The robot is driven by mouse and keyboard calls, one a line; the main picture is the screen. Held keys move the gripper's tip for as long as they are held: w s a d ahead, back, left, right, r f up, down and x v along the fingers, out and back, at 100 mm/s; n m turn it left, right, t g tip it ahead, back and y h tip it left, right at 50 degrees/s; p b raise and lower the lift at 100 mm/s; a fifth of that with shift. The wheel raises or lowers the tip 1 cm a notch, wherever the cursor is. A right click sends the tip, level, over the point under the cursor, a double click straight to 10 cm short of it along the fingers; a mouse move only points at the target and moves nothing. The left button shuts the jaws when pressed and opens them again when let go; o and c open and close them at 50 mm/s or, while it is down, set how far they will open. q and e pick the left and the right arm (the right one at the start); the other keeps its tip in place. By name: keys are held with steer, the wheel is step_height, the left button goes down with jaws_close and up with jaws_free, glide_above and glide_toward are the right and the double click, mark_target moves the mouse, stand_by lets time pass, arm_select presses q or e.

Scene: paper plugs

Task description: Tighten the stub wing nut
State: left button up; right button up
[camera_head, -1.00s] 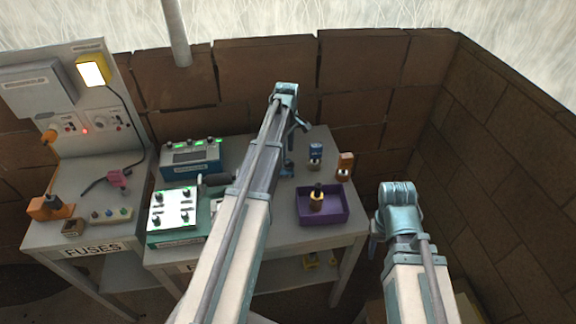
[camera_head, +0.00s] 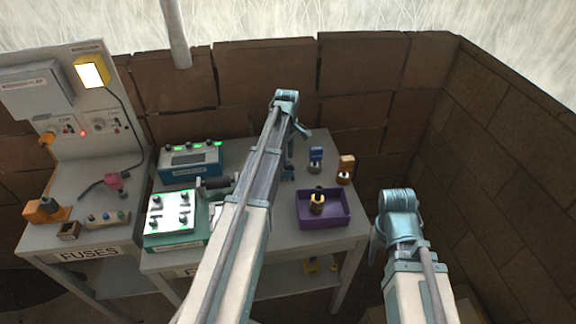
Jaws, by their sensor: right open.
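I cannot single out a stub wing nut in the head view; it may be too small or hidden behind my left arm. My left arm reaches over the middle of the bench, and its gripper (camera_head: 289,171) points down close to the bench top. The arm hides much of this gripper, so its jaws and anything between them are not clear. My right gripper (camera_head: 375,248) is open, off the right side of the bench, pointing down and partly hidden by its own arm.
On the bench (camera_head: 265,262) stand a teal meter box (camera_head: 190,163), a green box with a white panel (camera_head: 172,216), a blue plug (camera_head: 316,160), an orange plug (camera_head: 346,170) and a purple tray (camera_head: 325,221) holding a yellow-black plug (camera_head: 317,203). The fuse bench (camera_head: 85,240) stands left. Brick walls enclose the back and right.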

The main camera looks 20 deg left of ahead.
mark_target(287, 165)
arm_select(q)
steer(key=shift+f+b, duration=1.05)
steer(key=shift+f, duration=0.15)
jaws_close()
